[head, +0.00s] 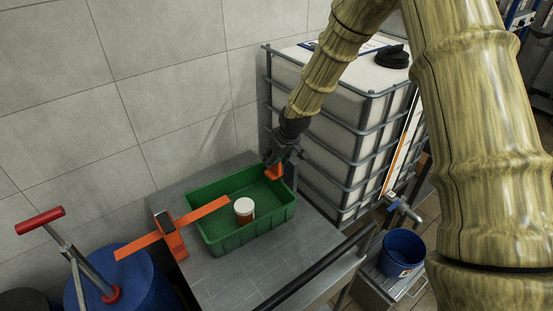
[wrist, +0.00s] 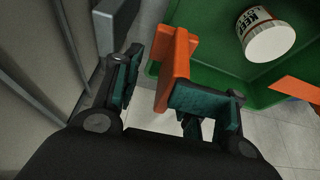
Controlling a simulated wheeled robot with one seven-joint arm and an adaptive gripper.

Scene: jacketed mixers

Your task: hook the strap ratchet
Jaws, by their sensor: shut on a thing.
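My gripper (head: 278,160) is over the back right end of the green bin. It is shut on an orange angled piece (wrist: 176,68), which also shows below the jaws in the head view (head: 274,172). A long flat orange strap (head: 205,213) slants across the left end of the bin, and its other end sticks out past the table's left side. An orange upright piece with a dark and grey top (head: 172,240), possibly the ratchet, stands at the strap left of the bin. The strap's tip shows at the right of the wrist view (wrist: 296,88).
The green bin (head: 243,236) stands on a grey table (head: 225,275) and holds a white-lidded jar (head: 244,207). A caged white tank (head: 325,135) stands close to the right of my gripper. A blue drum with a red-handled pump (head: 110,285) is at left. A blue bucket (head: 402,253) is at lower right.

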